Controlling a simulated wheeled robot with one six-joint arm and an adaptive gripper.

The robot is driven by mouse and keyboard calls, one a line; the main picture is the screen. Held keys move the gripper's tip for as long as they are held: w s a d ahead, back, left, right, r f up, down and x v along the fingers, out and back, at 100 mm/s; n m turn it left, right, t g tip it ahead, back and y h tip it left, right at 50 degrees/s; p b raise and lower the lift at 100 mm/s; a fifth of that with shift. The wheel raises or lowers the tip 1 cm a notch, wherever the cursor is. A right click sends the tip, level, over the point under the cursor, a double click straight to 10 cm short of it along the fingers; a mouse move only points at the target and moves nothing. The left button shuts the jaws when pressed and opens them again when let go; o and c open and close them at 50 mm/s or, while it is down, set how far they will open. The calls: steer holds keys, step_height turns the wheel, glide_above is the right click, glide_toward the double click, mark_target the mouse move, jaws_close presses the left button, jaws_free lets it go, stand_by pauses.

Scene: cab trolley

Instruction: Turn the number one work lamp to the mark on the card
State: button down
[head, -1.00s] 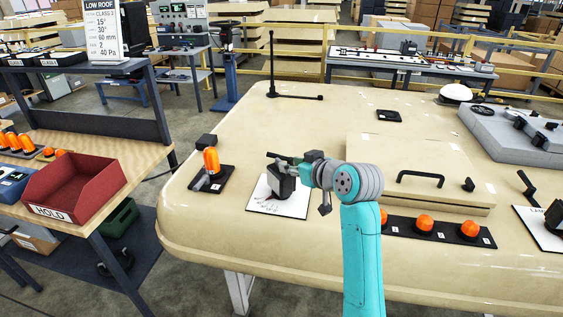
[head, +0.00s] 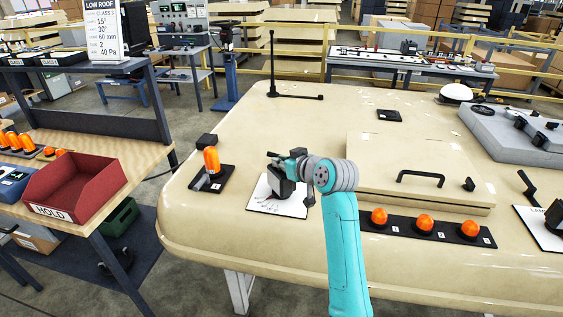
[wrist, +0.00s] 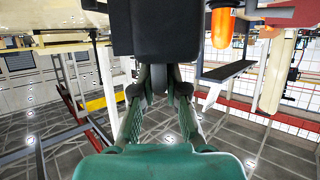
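The work lamp, a black box-shaped head (head: 281,183), stands over a white marked card (head: 262,199) on the cream panel. Its number is not readable. My gripper (head: 276,161) is at the top of the lamp, with its wrist to the right. In the wrist view, the dark lamp body (wrist: 155,28) fills the top middle, and the green fingers of my gripper (wrist: 158,80) converge on a dark part of it from both sides. The fingertips are partly hidden against it. Marks on the card are small, and part of the card is covered by the lamp.
An orange beacon (head: 211,161) on a black base stands left of the lamp. Several orange domes on a black strip (head: 400,226) lie to the right, before a raised hatch with a handle (head: 420,179). A red HOLD bin (head: 74,188) is on the left bench.

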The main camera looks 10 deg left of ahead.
steer(key=shift+n+g+y, duration=0.3)
steer(key=shift+n+g, duration=0.1)
steer(key=shift+w+d+n+g+y, duration=0.1)
steer(key=shift+n+g+y, duration=0.4)
steer(key=shift+n+g, duration=0.1)
steer(key=shift+n+g+y, duration=0.9)
steer(key=shift+n+g, duration=0.9)
steer(key=c, duration=1.2)
jaws_free()
steer(key=v, duration=1.2)
steer(key=shift+w, duration=0.1)
